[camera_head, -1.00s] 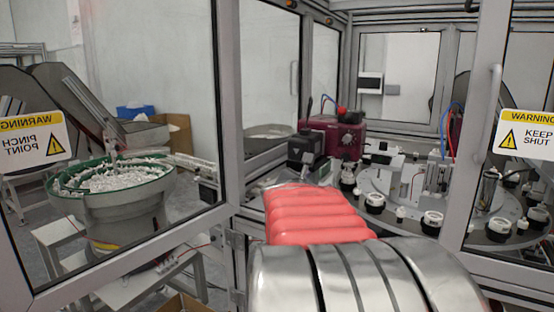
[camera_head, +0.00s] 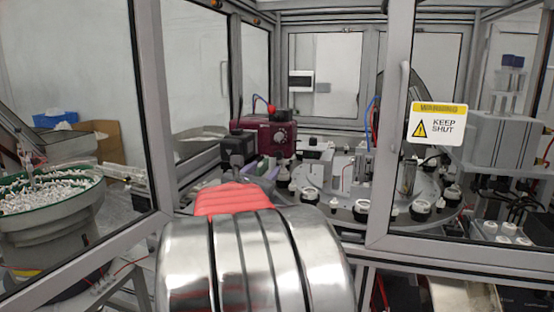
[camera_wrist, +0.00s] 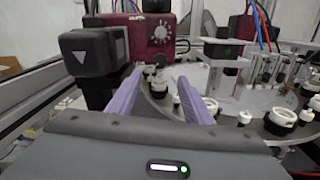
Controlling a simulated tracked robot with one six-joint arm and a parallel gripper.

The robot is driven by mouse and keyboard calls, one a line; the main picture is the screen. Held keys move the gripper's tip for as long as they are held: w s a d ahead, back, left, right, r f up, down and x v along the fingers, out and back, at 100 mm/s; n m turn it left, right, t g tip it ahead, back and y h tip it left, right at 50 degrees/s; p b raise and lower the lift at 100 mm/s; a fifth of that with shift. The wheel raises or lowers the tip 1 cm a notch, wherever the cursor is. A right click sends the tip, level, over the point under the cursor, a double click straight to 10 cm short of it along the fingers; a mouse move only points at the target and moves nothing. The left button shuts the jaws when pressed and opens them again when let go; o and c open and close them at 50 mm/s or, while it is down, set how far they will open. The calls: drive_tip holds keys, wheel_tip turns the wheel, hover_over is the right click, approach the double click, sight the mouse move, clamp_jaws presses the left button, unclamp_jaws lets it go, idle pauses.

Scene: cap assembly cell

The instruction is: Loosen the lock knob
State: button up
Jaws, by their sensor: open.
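A maroon box (camera_head: 265,134) with a round dial (camera_head: 281,137) on its front stands beyond my arm, inside the cell. In the wrist view the maroon box (camera_wrist: 130,32) and its pale, graduated dial (camera_wrist: 161,31) are seen close up. I cannot tell for certain which part is the lock knob. My gripper (camera_wrist: 160,76) is open, its two purple fingers pointing toward the box from below the dial. Nothing is clearly held between them; small white and black parts show in the gap, seemingly beyond the tips. In the head view only a little purple of my gripper shows.
A black block (camera_wrist: 88,55) stands just left of the box, close to my left finger. A round table (camera_head: 345,208) with several white-and-black caps lies to the right. Door frames and a warning-signed door (camera_head: 437,123) bound the opening; a green-rimmed bowl feeder (camera_head: 45,195) stands left.

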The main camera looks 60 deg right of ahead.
sight(277, 156)
drive_tip(key=d, duration=0.4)
drive_tip(key=w+d, duration=0.1)
drive_tip(key=d, duration=0.3)
drive_tip(key=w+d, duration=0.1)
drive_tip(key=d, duration=0.3)
drive_tip(key=shift+d, duration=0.15)
drive_tip(key=shift+c, duration=0.3)
drive_tip(key=c, duration=1)
drive_tip(key=shift+m, duration=0.6)
drive_tip(key=o, duration=1.1)
drive_tip(key=shift+c, duration=0.2)
